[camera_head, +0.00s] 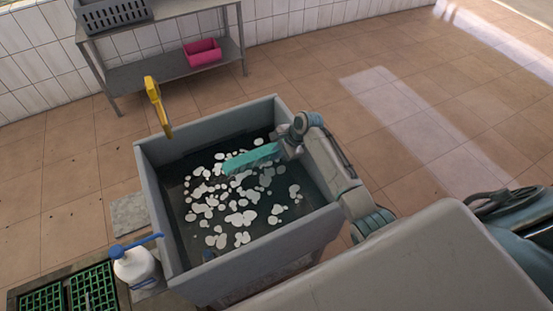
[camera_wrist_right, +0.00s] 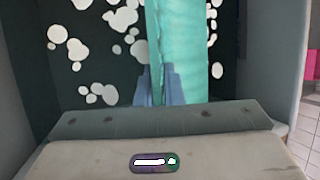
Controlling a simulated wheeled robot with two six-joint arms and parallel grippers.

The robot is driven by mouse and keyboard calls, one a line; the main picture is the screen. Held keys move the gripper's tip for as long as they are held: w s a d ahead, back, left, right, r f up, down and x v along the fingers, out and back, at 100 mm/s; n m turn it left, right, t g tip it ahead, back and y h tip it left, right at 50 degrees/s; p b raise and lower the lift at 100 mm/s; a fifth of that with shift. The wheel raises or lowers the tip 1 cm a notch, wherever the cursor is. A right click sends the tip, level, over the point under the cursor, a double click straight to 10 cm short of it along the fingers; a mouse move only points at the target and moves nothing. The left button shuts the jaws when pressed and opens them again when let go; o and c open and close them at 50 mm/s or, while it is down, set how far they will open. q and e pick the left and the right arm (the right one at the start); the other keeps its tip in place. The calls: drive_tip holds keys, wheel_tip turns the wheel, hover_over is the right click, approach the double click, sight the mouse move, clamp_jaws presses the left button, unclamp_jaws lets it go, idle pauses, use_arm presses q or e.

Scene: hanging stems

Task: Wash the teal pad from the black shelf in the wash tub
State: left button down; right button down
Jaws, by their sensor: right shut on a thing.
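The teal pad (camera_head: 252,158) is held over the wash tub (camera_head: 161,219), low at the dark, foam-dotted water. My right gripper (camera_head: 287,149) reaches in from the right and is shut on the pad's right end. In the right wrist view the teal pad (camera_wrist_right: 185,50) runs away from the fingers (camera_wrist_right: 158,85), with white foam patches and dark water around it. I cannot tell whether the pad touches the water. My left gripper is not in view. The black shelf is not clearly in view.
A white pump bottle (camera_head: 134,266) with a blue top stands at the tub's front left, beside green-gridded trays (camera_head: 92,289). A yellow object (camera_head: 157,105) rises at the tub's back left corner. A metal rack (camera_head: 150,73) with a pink bin (camera_head: 202,53) stands behind.

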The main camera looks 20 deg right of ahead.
wheel_tip(320, 180, up, 19)
idle(0.9)
drive_tip(key=shift+f, duration=0.15)
idle(0.9)
